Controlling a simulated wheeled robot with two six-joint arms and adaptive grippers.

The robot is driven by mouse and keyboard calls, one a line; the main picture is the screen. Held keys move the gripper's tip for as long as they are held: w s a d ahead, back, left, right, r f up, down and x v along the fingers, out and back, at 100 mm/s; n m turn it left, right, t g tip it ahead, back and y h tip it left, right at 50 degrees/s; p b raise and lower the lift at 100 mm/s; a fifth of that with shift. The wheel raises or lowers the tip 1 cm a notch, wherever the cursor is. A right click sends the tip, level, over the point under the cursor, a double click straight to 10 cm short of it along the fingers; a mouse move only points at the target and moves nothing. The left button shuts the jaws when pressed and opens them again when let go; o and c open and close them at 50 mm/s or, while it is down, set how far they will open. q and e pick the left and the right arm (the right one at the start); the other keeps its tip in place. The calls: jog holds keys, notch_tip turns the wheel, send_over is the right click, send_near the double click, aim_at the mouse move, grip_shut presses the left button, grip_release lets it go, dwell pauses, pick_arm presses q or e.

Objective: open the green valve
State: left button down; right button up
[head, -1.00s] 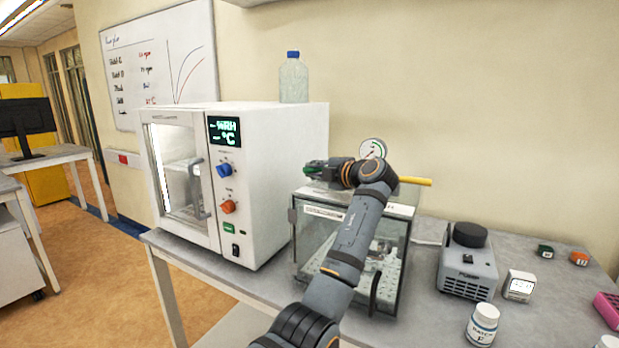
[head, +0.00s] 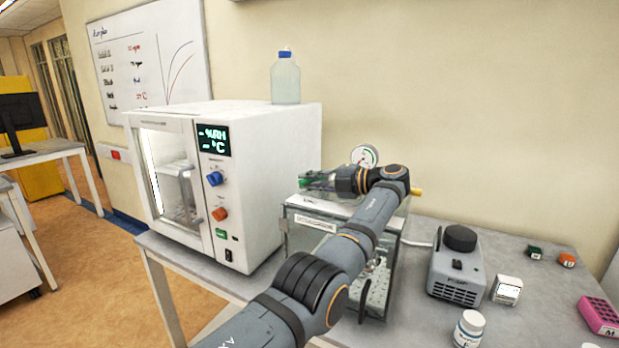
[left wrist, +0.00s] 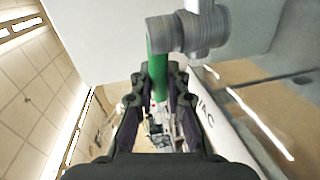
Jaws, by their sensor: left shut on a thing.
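The green valve's handle (left wrist: 155,62) is a green lever that runs down from a grey round metal body (left wrist: 186,30) in the left wrist view. My left gripper (left wrist: 158,82) is shut on the handle's lower end. In the head view, my left gripper (head: 318,181) is above the top of the glass-sided box, and only a little green of the handle (head: 304,184) shows at its tips. My own arm hides part of the box and the fittings on its lid. My right gripper is not in view.
The glass-sided box (head: 301,234) stands beside a white oven-like cabinet (head: 262,180). A round gauge (head: 364,156) and a yellow handle end (head: 416,191) show behind my wrist. A grey pump (head: 455,265) and white bottle (head: 469,328) stand to the right.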

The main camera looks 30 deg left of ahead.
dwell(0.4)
pick_arm(q)
jog(key=c, duration=1.3)
grip_release()
jog(key=shift+a, duration=0.1)
